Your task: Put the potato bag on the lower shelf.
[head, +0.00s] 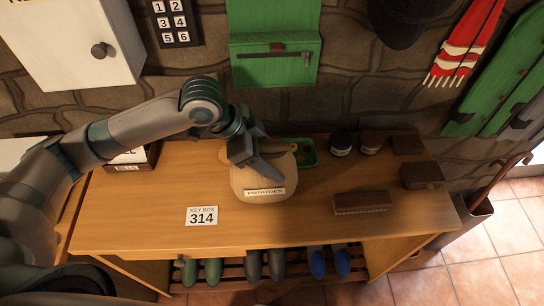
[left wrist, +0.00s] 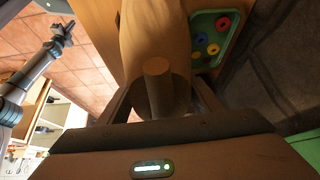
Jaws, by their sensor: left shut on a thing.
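The potato bag (head: 262,184) is a rounded tan sack with a POTATOES label, upright at the middle of the wooden bench top; I cannot tell whether it is clear of the wood. My left gripper (head: 258,160) comes down over its top and is shut on its neck. In the left wrist view the round neck end (left wrist: 157,85) sits between the fingers, with the bag's body beyond. The lower shelf (head: 232,271) is slatted and lies under the bench top, with its back part hidden. My right gripper (left wrist: 62,32) is small at the upper left of the wrist view; its jaws are unclear.
Green, dark and blue footwear (head: 316,262) fills much of the shelf's visible part. A green tray (head: 308,160) with coloured discs is behind the bag. A brush (head: 362,203), tins (head: 341,143) and a brown box (head: 420,176) are to the right. A KEY BOX 314 card (head: 202,216) lies front left.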

